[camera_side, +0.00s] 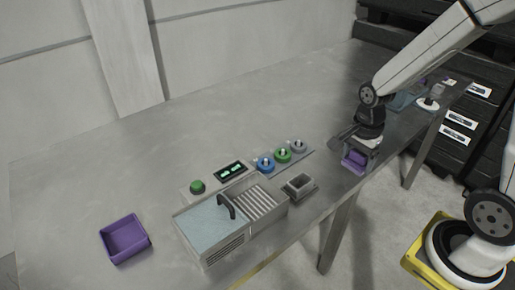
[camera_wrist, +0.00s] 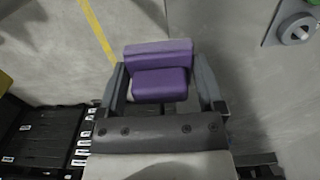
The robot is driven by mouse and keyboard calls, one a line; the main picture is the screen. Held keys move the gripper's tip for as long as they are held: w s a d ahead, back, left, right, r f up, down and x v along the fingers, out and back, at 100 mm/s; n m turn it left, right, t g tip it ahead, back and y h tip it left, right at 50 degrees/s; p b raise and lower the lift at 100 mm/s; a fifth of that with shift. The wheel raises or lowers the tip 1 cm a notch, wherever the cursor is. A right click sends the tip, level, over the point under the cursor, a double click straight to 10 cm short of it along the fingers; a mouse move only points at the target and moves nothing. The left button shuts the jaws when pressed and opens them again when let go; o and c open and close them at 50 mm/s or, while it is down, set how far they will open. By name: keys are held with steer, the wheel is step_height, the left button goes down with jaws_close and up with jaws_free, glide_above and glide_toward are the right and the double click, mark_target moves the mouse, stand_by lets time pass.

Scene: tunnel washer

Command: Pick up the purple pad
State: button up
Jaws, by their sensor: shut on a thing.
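The purple pad (camera_side: 354,161) is between the fingers of my gripper (camera_side: 357,152), near the front edge of the table on the right. In the wrist view the purple pad (camera_wrist: 161,82) shows as a thick block with a lighter top band. The grey fingers of my gripper (camera_wrist: 160,78) stand at its left and right sides and are shut on it. I cannot tell whether the pad touches the table or is clear of it.
A purple tray (camera_side: 112,246) stands at the left. The washer (camera_side: 245,246) with a black handle is at the front middle. Blue, green and grey knobs (camera_side: 283,156) sit behind a small grey box (camera_side: 300,186). Dark drawers (camera_side: 459,118) stand at the right. The back of the table is clear.

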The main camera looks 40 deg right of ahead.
steer(key=shift+s+a+r, duration=0.1)
steer(key=shift+s+r, duration=0.2)
steer(key=shift+s, duration=0.35)
steer(key=shift+s+a+r, duration=0.1)
steer(key=shift+s+r, duration=0.2)
steer(key=shift+s, duration=0.3)
steer(key=o, duration=0.7)
steer(key=c, duration=0.6)
steer(key=shift+o, duration=0.2)
steer(key=shift+w+a, duration=0.2)
steer(key=shift+w, duration=0.25)
steer(key=w+a+f, duration=0.1)
steer(key=w+a, duration=0.9)
steer(key=w, duration=0.2)
steer(key=shift+a, duration=0.2)
